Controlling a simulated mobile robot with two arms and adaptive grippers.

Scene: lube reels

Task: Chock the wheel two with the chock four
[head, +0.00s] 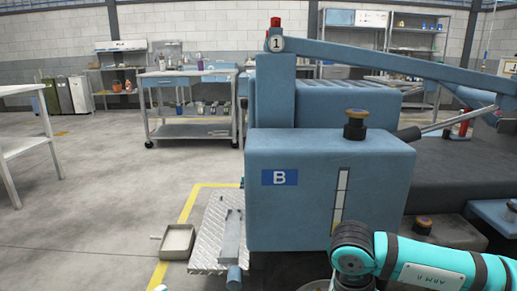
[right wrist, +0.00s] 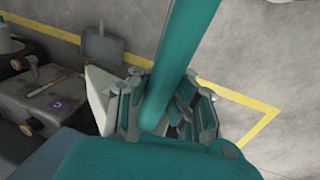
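No chock or wheel can be made out for certain in either view. My right arm (head: 410,258) enters the head view at the lower right, and its gripper is outside that picture. In the right wrist view the two fingers of my right gripper (right wrist: 165,112) stand apart. A teal bar (right wrist: 172,55) crosses in front of them, so I cannot tell whether they hold anything. A pale wedge-shaped piece (right wrist: 98,95) shows beside the left finger, partly hidden by it. My left gripper is not in view.
A large blue machine housing marked B (head: 300,215) stands close ahead, with a metal tread plate (head: 208,240) and a shallow tray (head: 178,242) at its left. A wheeled workbench (head: 185,130) stands behind. Open floor (head: 85,200) lies to the left, with yellow floor lines (head: 187,203).

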